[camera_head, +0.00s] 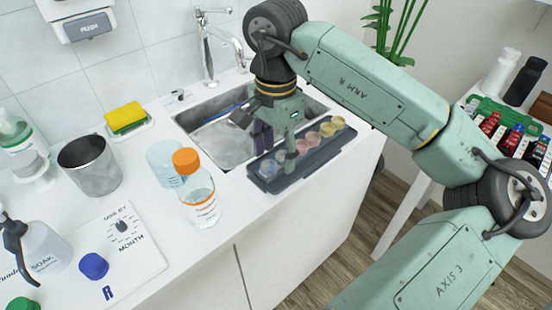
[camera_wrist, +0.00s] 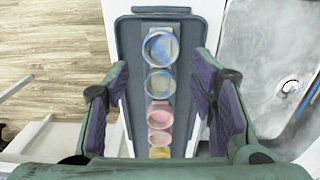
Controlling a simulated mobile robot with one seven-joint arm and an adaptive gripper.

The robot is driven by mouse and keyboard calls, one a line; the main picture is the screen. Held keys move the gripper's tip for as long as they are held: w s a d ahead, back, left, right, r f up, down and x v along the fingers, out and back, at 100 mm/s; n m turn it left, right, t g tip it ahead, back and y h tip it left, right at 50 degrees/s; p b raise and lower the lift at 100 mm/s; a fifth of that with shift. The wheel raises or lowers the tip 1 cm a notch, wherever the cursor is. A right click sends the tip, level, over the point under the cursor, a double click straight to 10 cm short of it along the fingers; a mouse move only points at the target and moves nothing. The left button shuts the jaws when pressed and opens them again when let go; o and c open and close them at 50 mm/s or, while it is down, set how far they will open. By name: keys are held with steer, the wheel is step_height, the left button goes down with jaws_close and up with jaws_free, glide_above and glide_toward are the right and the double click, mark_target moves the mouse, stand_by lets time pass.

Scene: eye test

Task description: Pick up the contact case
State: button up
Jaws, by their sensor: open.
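Nothing in view is plainly labelled as the contact case. A row of small round clear cups (camera_head: 327,129) with blue, pink and yellow contents lies in a dark grey tray (camera_head: 325,154) on the counter beside the sink. In the wrist view, the cups (camera_wrist: 160,48) run down the middle of the tray (camera_wrist: 197,38) on a light strip. My gripper (camera_head: 268,138) is over the tray and sink edge. In the wrist view, my gripper (camera_wrist: 161,88) is open, its purple-padded fingers to either side of the row, with nothing held. The lowest cups are partly hidden.
The sink (camera_head: 205,140) with its faucet (camera_head: 208,55) is left of the tray. An orange-capped bottle (camera_head: 200,200), a clear glass (camera_head: 162,160) and a grey tumbler (camera_head: 92,168) stand left. A printed white mat (camera_head: 140,262) bears a blue cap (camera_head: 93,266). A side table is right.

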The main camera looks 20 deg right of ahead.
steer(key=shift+f, duration=0.65)
steer(key=shift+c, duration=0.5)
steer(key=c, duration=0.8)
